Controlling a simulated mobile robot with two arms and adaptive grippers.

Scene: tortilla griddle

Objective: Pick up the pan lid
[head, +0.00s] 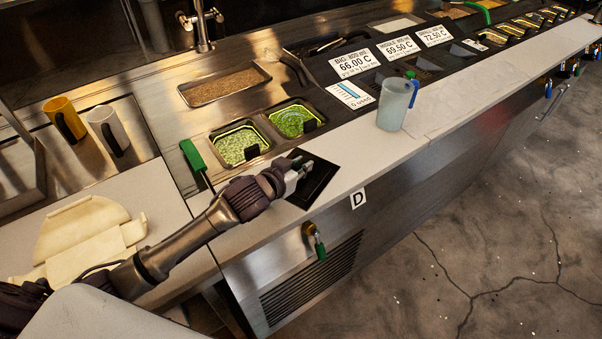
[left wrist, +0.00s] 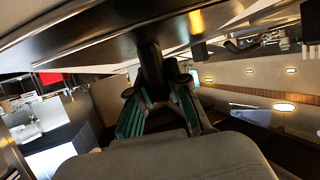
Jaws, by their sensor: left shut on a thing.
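The pan lid is a dark square plate (head: 318,184) at the front edge of the pale counter, in the middle of the head view. My left gripper (head: 301,172) is over its left part, shut on its handle. In the left wrist view my left gripper (left wrist: 158,95) has its fingers closed around the dark handle (left wrist: 151,62). The lid's dark shiny surface (left wrist: 130,38) fills the upper part of that view. I cannot tell whether the lid touches the counter or is just above it. My right gripper is not in view.
Two open pans with green food (head: 237,145) (head: 293,120) lie behind the lid. A green-handled tool (head: 194,157) stands left of them. A translucent jug (head: 394,104) stands right on the counter (head: 350,142). Yellow and white mugs (head: 64,118) (head: 107,129) are at left.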

